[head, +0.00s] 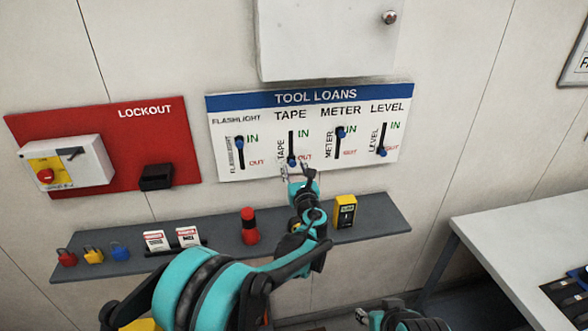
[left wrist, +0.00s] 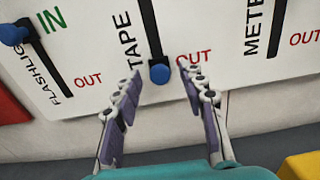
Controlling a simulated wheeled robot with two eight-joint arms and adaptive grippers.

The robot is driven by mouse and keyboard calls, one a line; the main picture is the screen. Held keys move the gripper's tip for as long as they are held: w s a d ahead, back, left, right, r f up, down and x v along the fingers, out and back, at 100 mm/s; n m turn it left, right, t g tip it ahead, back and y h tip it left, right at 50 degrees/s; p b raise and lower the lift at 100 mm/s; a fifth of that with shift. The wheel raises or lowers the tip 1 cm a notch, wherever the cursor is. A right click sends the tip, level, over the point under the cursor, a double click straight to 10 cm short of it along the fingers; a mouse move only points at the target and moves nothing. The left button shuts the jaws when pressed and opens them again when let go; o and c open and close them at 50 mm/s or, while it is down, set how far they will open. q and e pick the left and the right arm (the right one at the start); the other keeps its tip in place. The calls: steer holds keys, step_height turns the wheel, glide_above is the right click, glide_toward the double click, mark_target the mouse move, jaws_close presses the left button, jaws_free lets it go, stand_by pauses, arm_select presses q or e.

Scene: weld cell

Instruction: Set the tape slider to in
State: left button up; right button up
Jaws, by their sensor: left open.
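The tool loans board (head: 225,170) hangs on the wall. Its tape slider has a blue knob (head: 291,161) at the bottom of a black vertical slot, beside the red OUT label; the green IN label is at the top. The knob also shows in the left wrist view (left wrist: 159,73). My left gripper (head: 298,171) is open just below and in front of it. In the left wrist view its fingers (left wrist: 160,78) stand apart on either side of the knob, with no clear contact. My right gripper (head: 362,315) is low at the bottom edge, partly cut off.
The flashlight (head: 240,139) and meter (head: 341,130) knobs are up at IN; the level knob (head: 382,153) is down at OUT. A grey shelf (head: 375,222) with padlocks, tags, a red-black cylinder (head: 249,226) and a yellow meter (head: 345,211) runs below. A red lockout board (head: 120,135) is left.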

arm_select(q)
steer(key=shift+w, duration=0.2)
jaws_close()
step_height(320, 180, up, 9)
steer(key=p, duration=0.4)
steer(key=shift+p, duration=0.4)
steer(key=shift+r, duration=0.25)
